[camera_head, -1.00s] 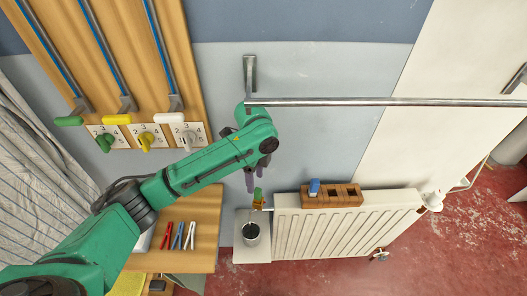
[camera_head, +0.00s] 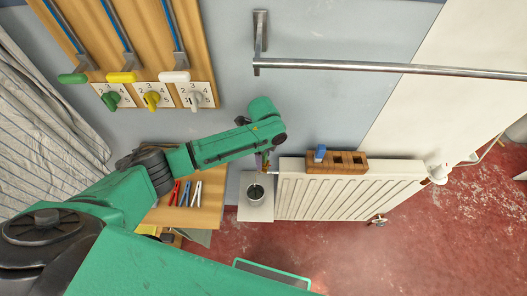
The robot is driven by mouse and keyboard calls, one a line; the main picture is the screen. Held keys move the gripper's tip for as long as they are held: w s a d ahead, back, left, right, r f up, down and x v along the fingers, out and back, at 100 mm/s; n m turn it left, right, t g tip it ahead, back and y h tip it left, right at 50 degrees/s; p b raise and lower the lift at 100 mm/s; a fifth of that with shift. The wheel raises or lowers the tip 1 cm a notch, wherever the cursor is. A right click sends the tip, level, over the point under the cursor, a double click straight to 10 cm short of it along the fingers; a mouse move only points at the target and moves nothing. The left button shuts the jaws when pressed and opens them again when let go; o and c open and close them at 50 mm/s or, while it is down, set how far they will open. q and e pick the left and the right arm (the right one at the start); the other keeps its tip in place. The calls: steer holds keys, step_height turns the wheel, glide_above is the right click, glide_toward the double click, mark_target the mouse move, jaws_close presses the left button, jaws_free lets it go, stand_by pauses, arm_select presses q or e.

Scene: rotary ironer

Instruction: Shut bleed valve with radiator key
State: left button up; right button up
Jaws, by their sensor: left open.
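The white radiator (camera_head: 345,196) hangs on the wall at centre right. At its upper left corner, a small green and brass-coloured piece (camera_head: 266,168) shows beside my left gripper; I cannot tell the key from the bleed valve there. My left gripper (camera_head: 264,160) is open at this corner, its purple fingers mostly hidden by my wrist. I cannot tell whether the fingers touch the piece. A blue piece (camera_head: 320,153) stands in the left slot of a wooden block (camera_head: 350,167) on top of the radiator. My right gripper is not in view.
A metal rail (camera_head: 390,68) crosses above the radiator.

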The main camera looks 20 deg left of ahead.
arm_select(q)
steer(key=c, duration=0.3)
jaws_close()
steer(key=m, duration=0.3)
steer(key=shift+r+p, duration=0.1)
steer(key=shift+p, duration=0.2)
steer(key=m, duration=0.1)
steer(key=s+m, duration=0.1)
steer(key=m, duration=0.1)
steer(key=r+m, duration=0.1)
steer(key=m, duration=0.1)
steer(key=shift+s+a, duration=0.25)
steer(key=shift+a, duration=0.05)
steer(key=shift+o, duration=1.2)
jaws_free()
steer(key=shift+f+m, duration=0.1)
steer(key=shift+m, duration=0.2)
steer(key=shift+o, duration=1.2)
steer(key=shift+d, duration=0.2)
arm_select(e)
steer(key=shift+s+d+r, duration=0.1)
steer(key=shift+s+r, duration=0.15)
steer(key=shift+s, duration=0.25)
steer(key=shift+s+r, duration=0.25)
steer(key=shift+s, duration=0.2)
